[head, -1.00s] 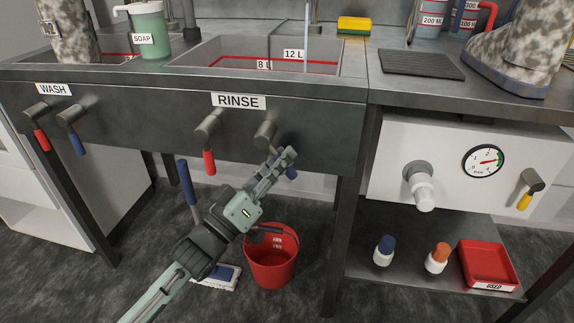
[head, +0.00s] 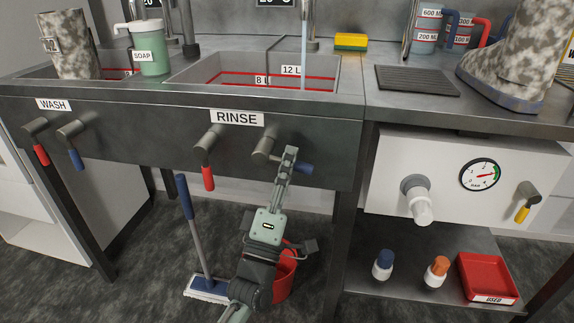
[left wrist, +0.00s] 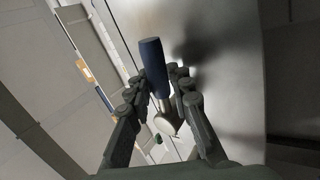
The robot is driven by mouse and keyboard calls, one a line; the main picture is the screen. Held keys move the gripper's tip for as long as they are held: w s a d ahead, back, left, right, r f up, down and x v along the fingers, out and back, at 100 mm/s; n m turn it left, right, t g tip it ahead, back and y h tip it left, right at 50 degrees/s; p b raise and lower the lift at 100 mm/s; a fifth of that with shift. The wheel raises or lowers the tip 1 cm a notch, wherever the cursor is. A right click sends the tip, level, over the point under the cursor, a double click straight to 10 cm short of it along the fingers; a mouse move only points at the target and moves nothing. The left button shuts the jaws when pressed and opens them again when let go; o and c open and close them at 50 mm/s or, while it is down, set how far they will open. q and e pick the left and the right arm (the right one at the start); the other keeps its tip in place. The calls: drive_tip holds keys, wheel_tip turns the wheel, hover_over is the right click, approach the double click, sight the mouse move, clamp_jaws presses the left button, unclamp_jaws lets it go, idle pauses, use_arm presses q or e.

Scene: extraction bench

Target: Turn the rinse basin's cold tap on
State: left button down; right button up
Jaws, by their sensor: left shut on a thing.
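The rinse basin (head: 352,83) carries a RINSE label on its front panel. Below it, its cold tap (head: 264,147) has a blue-gripped lever (head: 302,168) that points right and slightly down. My left gripper (head: 289,160) is shut on this lever, covering its inner part. The left wrist view shows the blue grip (left wrist: 153,62) sticking out between the fingers (left wrist: 157,85). The rinse hot tap (head: 205,148), with a red lever hanging down, is left of it. A pale stream of water (head: 304,40) falls into the rinse basin. My right gripper is not in view.
The wash taps (head: 72,132) are at the left. A red bucket (head: 286,275) and a mop (head: 193,235) stand on the floor under the basin, partly behind my arm. A white panel with a gauge (head: 480,174) is at the right.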

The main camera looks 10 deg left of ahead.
use_arm(q)
drive_tip(key=shift+r+n, duration=0.2)
drive_tip(key=shift+n, duration=0.2)
drive_tip(key=c, duration=1.4)
unclamp_jaws()
drive_tip(key=shift+o, duration=0.4)
drive_tip(key=shift+f, duration=0.1)
drive_tip(key=shift+s+f, duration=0.2)
drive_tip(key=shift+s, duration=0.1)
drive_tip(key=s+a, duration=0.1)
drive_tip(key=s, duration=1.1)
drive_tip(key=shift+s+a, duration=0.2)
drive_tip(key=shift+f, duration=0.1)
